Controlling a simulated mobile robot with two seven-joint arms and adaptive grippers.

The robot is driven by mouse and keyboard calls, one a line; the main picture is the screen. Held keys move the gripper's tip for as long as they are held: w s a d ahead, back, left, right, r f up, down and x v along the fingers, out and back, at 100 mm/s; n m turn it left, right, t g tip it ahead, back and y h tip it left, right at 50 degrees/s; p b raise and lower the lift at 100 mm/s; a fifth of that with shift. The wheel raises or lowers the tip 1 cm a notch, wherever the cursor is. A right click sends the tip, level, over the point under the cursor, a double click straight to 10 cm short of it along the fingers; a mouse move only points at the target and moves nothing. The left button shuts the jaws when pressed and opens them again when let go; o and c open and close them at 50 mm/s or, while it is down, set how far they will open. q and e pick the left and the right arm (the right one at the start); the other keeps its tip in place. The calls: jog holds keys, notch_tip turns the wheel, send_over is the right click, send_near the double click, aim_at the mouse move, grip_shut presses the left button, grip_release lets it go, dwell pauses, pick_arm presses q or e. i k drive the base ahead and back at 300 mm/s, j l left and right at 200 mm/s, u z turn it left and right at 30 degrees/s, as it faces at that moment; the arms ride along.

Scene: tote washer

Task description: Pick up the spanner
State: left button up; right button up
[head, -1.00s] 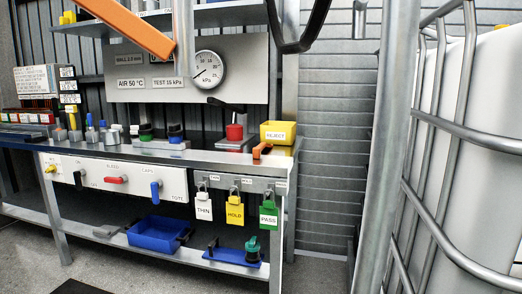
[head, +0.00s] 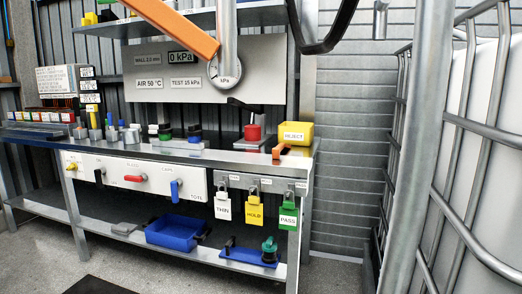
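No thing in the head view can be told for certain as the spanner. A small orange piece (head: 281,151) lies at the front right edge of the bench top (head: 215,158), beside the yellow REJECT bin; its shape is too small to tell. A flat grey item (head: 124,228) lies on the lower shelf, also unclear. Neither of my grippers is in view.
The yellow REJECT bin (head: 296,133) stands at the bench's right end. The lower shelf holds a blue tray (head: 172,233) and a blue mat (head: 246,257). An orange bar (head: 170,27) crosses the upper view. A caged white tank (head: 497,150) stands right.

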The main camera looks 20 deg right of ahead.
aim_at(276, 151)
jog(key=i+j, duration=0.1)
jog(key=j, duration=0.2)
jog(key=i+j+u, duration=0.1)
jog(key=j, duration=0.2)
jog(key=i+j, duration=0.15)
jog(key=j, duration=0.15)
jog(key=i+j+z, duration=0.15)
jog(key=i, duration=0.25)
jog(key=i+j+z, duration=0.15)
jog(key=i, duration=0.25)
jog(key=i+j+z, duration=0.15)
jog(key=i+j, duration=0.2)
jog(key=i, duration=0.05)
